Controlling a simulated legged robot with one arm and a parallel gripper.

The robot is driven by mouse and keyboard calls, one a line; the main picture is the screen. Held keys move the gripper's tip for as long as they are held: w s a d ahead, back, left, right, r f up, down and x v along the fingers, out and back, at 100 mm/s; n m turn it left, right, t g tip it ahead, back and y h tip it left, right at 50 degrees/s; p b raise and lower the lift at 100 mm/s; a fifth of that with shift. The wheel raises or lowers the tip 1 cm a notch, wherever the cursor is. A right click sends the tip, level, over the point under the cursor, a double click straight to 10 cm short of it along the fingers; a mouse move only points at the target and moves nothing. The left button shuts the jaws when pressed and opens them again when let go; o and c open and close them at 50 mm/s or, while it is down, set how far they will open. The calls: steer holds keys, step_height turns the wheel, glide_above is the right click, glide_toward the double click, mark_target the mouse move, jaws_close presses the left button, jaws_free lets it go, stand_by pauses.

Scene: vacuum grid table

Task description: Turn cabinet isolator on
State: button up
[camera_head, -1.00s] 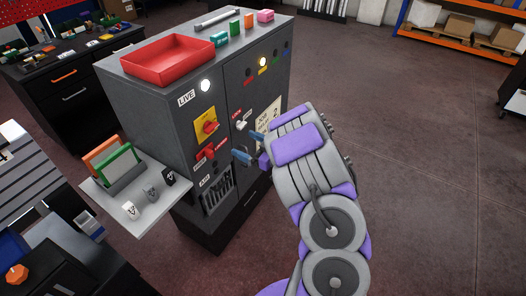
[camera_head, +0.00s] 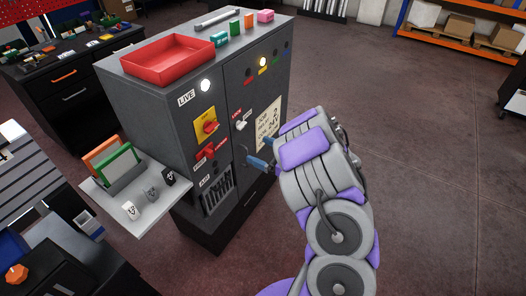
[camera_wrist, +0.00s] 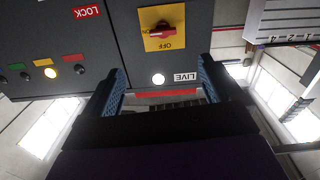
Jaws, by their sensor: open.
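The cabinet isolator is a red rotary knob (camera_head: 210,127) on a yellow plate (camera_head: 203,119), on the left front of the grey cabinet (camera_head: 150,100). In the wrist view the knob (camera_wrist: 162,31) appears upside down on its yellow plate (camera_wrist: 163,14), with "OFF" printed on the plate. A white lamp (camera_head: 205,86) beside the "LIVE" label is lit; it also shows in the wrist view (camera_wrist: 158,79). My gripper (camera_head: 261,153) is open and empty in front of the cabinet's right half, apart from the knob. Its blue fingers (camera_wrist: 161,72) spread wide in the wrist view.
Below the isolator is a red lever (camera_head: 205,153). A white handle (camera_head: 241,125) sits under the "LOCK" label, near a paper note (camera_head: 268,124). A red tray (camera_head: 168,60) stands on top. A side shelf (camera_head: 155,208) juts left. Floor at right is clear.

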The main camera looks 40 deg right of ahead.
steer(key=shift+s+d, duration=0.1)
steer(key=shift+d, duration=0.05)
stand_by(0.5)
steer(key=p+v, duration=0.2)
steer(key=v, duration=1.5)
steer(key=shift+p, duration=0.4)
steer(key=shift+d, duration=0.15)
